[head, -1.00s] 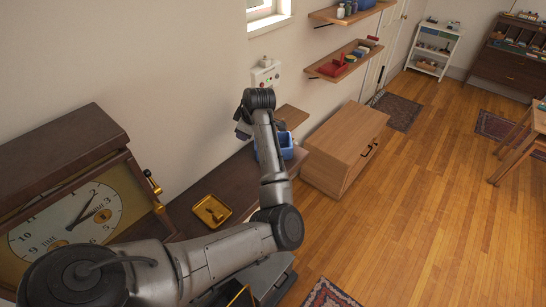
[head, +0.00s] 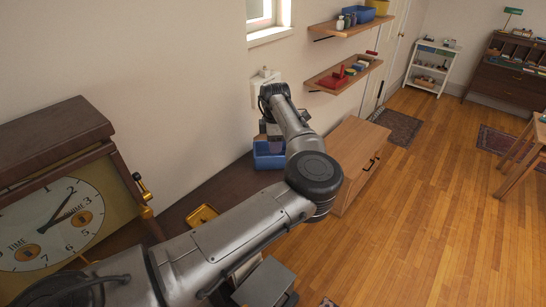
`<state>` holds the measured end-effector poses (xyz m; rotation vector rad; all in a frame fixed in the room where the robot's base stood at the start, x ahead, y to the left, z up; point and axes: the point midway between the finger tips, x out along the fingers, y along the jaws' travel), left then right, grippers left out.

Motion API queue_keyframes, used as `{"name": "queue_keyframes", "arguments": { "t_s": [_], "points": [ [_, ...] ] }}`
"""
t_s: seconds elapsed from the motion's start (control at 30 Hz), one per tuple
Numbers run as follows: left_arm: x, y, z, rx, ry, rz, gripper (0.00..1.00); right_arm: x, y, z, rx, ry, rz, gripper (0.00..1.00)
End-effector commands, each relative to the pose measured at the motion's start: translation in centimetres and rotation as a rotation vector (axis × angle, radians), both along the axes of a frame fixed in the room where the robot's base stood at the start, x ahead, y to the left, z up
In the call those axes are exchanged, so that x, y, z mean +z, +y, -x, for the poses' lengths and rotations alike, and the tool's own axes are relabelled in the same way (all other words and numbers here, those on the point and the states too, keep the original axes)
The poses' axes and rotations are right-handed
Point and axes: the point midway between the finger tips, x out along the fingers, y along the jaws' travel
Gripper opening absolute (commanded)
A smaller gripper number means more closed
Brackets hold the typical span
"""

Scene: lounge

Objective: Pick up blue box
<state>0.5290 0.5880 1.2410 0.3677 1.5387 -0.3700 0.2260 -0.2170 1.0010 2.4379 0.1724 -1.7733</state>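A blue open-topped box (head: 264,161) stands on the dark brown tabletop against the wall, at the middle of the head view. My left arm reaches in from the lower left. Its gripper (head: 270,138) points down at the blue box, and its lower end overlaps the box's rim in the picture. The fingers are small and dark, so I cannot tell their opening or whether they touch the box. My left forearm covers the box's right side. My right gripper is not in view.
A gold tray (head: 202,215) lies on the dark tabletop, partly behind my arm. A large clock (head: 55,225) stands at left. A wooden cabinet (head: 352,140) stands right of the arm. Wall shelves (head: 345,74) hang above, the upper with another blue container (head: 379,8). Wood floor is open at right.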

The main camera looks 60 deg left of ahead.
Motion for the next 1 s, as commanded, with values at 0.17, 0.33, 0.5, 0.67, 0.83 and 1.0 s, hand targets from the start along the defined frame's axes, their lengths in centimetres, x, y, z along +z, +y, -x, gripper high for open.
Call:
{"name": "queue_keyframes", "arguments": {
  "t_s": [0.17,0.33,0.5,0.67,0.83,1.0],
  "points": [
    [-2.3,0.0,0.0,0.000,0.001,0.000,0.38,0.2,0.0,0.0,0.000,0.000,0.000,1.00],
    [-3.3,0.0,0.0,0.000,0.001,0.000,0.38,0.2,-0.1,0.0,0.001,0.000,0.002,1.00],
    [-4.4,0.1,0.1,0.000,0.001,0.000,0.38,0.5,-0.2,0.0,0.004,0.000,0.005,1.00],
    [-6.5,0.2,0.1,0.001,0.000,0.001,0.38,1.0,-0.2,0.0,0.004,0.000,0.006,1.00],
    [-8.2,0.2,0.1,0.000,0.001,0.000,0.38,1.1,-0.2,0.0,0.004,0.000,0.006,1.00],
    [-8.7,0.2,0.1,0.000,0.001,0.000,0.38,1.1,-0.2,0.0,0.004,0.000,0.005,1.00]
  ]
}}
